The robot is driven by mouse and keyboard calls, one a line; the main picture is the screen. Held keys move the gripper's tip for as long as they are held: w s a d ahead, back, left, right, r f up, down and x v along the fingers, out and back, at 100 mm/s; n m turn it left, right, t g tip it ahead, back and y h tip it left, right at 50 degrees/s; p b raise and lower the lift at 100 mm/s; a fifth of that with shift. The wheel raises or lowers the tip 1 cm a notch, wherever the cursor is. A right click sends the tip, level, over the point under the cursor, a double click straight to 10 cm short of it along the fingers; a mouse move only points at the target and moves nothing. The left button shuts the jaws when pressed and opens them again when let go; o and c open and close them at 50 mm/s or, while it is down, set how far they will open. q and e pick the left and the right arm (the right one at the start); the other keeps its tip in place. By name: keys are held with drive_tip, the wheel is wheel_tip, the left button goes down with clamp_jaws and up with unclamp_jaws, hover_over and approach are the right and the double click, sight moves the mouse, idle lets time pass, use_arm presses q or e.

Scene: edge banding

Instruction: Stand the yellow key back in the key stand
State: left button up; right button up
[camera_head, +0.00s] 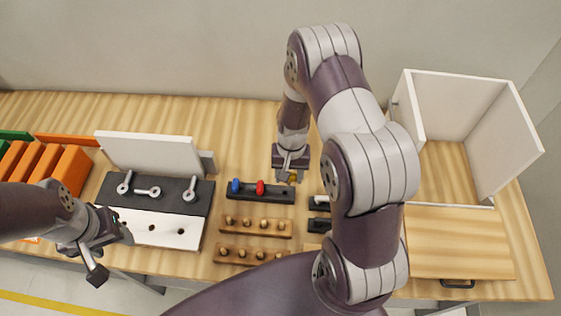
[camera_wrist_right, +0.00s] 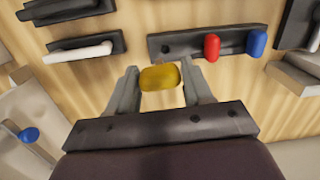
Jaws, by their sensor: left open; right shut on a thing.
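The yellow key (camera_head: 293,178) is held between the fingers of my right gripper (camera_head: 288,176). In the right wrist view its rounded yellow head (camera_wrist_right: 160,77) shows between the two fingers; its lower part is hidden. The key stand (camera_head: 276,197) is a dark block with a blue key (camera_head: 236,186) and a red key (camera_head: 260,187) upright in it. In the right wrist view the stand (camera_wrist_right: 185,46) has a bare end with a dark hole, close to the yellow key but apart from it. My left gripper (camera_head: 112,256) is open and empty at the front left.
Two wooden racks with pegs (camera_head: 229,227) lie in front of the stand. A dark and white board with metal tools (camera_head: 147,191) is at left. An open white box (camera_head: 464,122) stands at right. My right arm hides part of the table.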

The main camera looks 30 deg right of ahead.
sight(285, 187)
drive_tip(key=shift+w+a+f, duration=0.35)
drive_tip(key=shift+w+a, duration=0.1)
drive_tip(key=shift+w+f+m, duration=0.15)
drive_tip(key=shift+w+m, duration=0.1)
drive_tip(key=shift+m, duration=0.15)
drive_tip(key=f+b, duration=0.4)
drive_tip(key=shift+s+d, duration=0.2)
drive_tip(key=shift+s, duration=0.1)
drive_tip(key=shift+w+a+f+b, duration=0.1)
drive_tip(key=shift+w+f+b, duration=0.15)
drive_tip(key=shift+f, duration=0.2)
use_arm(q)
drive_tip(key=f, duration=0.4)
drive_tip(key=shift+a+f, duration=0.25)
drive_tip(key=shift+f, duration=0.05)
use_arm(e)
drive_tip(key=shift+s, duration=0.15)
use_arm(q)
drive_tip(key=shift+s, duration=0.15)
use_arm(e)
drive_tip(key=shift+r, duration=0.1)
use_arm(q)
drive_tip(key=shift+f+b, duration=0.85)
drive_tip(key=shift+b, duration=0.05)
use_arm(e)
drive_tip(key=shift+f, duration=1.35)
